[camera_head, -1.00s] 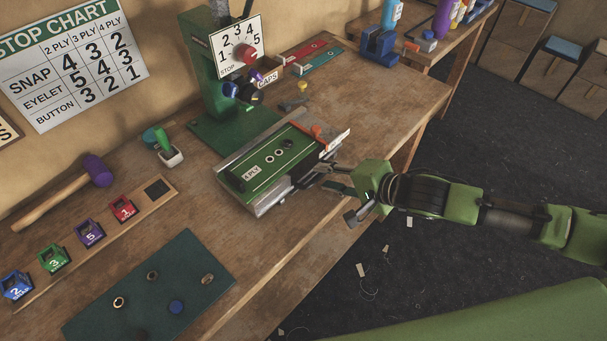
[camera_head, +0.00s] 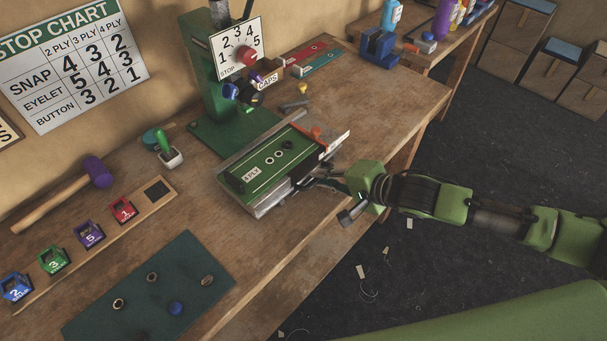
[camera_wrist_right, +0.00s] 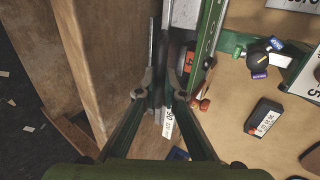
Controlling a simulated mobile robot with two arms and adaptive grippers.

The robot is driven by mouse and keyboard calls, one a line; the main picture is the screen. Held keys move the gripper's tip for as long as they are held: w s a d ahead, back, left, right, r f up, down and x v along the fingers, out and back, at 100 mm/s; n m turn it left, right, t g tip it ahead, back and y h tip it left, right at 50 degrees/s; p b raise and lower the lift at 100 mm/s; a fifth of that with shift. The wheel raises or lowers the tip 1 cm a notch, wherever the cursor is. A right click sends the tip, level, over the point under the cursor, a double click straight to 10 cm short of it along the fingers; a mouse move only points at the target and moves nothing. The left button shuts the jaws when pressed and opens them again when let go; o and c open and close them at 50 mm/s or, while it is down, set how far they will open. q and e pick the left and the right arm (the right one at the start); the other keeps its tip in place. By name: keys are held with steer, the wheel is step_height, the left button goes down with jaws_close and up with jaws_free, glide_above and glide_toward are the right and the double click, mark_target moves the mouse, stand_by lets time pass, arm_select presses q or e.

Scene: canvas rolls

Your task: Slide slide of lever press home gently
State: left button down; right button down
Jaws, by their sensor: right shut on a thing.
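The lever press (camera_head: 208,85) is a green stand at the back of the bench, with a numbered stop dial (camera_head: 238,47) and a red knob. In front of it lies the slide (camera_head: 276,155), a green plate marked 4 PLY with small rings on it, set in a grey metal bed (camera_head: 262,207). My right gripper (camera_head: 312,182) is at the near right side of the slide. In the right wrist view its fingers (camera_wrist_right: 163,88) close around a thin grey metal part; whether this belongs to the slide or its bed is unclear. My left gripper is out of view.
A purple-headed mallet (camera_head: 98,171), a rack (camera_head: 163,187) of numbered coloured blocks and a dark green mat (camera_head: 205,255) lie to the left. A small caps box (camera_head: 266,78) stands beside the press. The bench right of the slide is mostly clear.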

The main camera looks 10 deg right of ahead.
mark_target(281, 147)
steer(key=shift+a, duration=0.1)
stand_by(0.3)
steer(key=shift+w+a+r, duration=0.1)
steer(key=shift+w+a, duration=0.25)
steer(key=shift+w, duration=0.15)
steer(key=shift+w+a+p, duration=0.25)
steer(key=shift+w+a, duration=0.5)
steer(key=shift+w, duration=0.2)
steer(key=shift+w+a+p, duration=0.25)
steer(key=shift+w+a, duration=0.45)
steer(key=shift+w, duration=0.25)
steer(key=shift+w+a, duration=0.95)
steer(key=shift+w, duration=0.25)
steer(key=shift+w+a, duration=0.9)
steer(key=shift+w, duration=0.25)
steer(key=shift+w+a, duration=0.2)
steer(key=shift+w, duration=0.1)
steer(key=shift+w+a+b, duration=0.2)
steer(key=shift+w+b, duration=0.05)
steer(key=shift+b, duration=0.05)
steer(key=shift+w+a, duration=0.4)
steer(key=shift+w, duration=0.1)
steer(key=c, duration=2)
jaws_free()
steer(key=shift+c, duration=0.2)
